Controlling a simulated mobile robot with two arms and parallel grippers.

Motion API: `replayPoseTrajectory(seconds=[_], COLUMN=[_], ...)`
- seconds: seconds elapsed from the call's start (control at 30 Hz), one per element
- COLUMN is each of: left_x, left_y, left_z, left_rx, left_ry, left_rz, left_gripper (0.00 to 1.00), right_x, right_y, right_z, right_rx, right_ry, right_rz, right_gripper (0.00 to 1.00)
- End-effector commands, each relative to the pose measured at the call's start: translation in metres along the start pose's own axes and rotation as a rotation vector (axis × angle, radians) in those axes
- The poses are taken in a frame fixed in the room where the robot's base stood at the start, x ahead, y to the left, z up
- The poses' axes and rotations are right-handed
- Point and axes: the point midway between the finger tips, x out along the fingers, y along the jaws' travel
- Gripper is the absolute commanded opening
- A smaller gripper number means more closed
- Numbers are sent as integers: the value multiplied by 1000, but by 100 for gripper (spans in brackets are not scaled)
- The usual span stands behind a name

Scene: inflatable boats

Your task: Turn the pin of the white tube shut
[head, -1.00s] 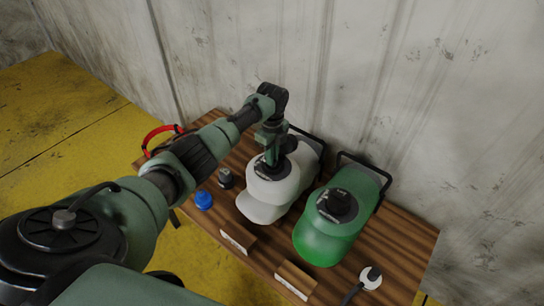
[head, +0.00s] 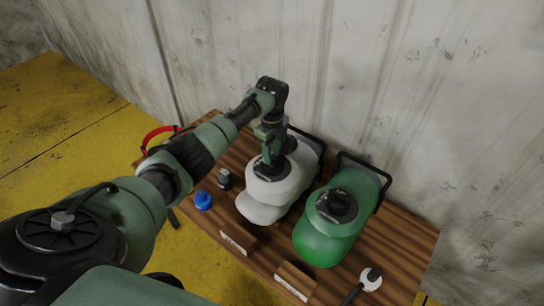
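The white tube (head: 266,207) lies on the wooden table in a black-framed cradle, with a dark round valve on its top. My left gripper (head: 269,163) points down at this valve from above. Its fingers and the pin are hidden by the gripper body and dark parts, so I cannot tell whether it is open or holds the pin. The green tube (head: 318,246) lies to the right, with a dark valve and pin (head: 337,203) in plain view. My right gripper is not in view.
The wooden table (head: 398,240) stands against a pale wall. A blue cap (head: 203,200), a dark fitting (head: 225,179), a red loop (head: 153,138) and a round-headed tool (head: 371,278) lie around the tubes. Two small label blocks stand along the front edge.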

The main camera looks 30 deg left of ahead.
Motion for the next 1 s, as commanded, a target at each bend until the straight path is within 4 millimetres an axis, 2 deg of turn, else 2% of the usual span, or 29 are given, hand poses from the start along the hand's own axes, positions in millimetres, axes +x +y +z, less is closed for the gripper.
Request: replayPoseTrajectory(seconds=[0.2, 0.4, 1.0], left_x=[-38, -58, -56], left_y=[-1, -1, 1], left_z=[0, 0, -3], left_rx=[1, 2, 0], left_ry=[-1, 0, -1], left_rz=[-5, -3, 0], left_gripper=[33, 33, 33], right_x=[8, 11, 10], right_y=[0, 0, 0], right_z=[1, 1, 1], right_rx=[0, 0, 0], right_ry=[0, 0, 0], right_rz=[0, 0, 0], right_gripper=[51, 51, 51])
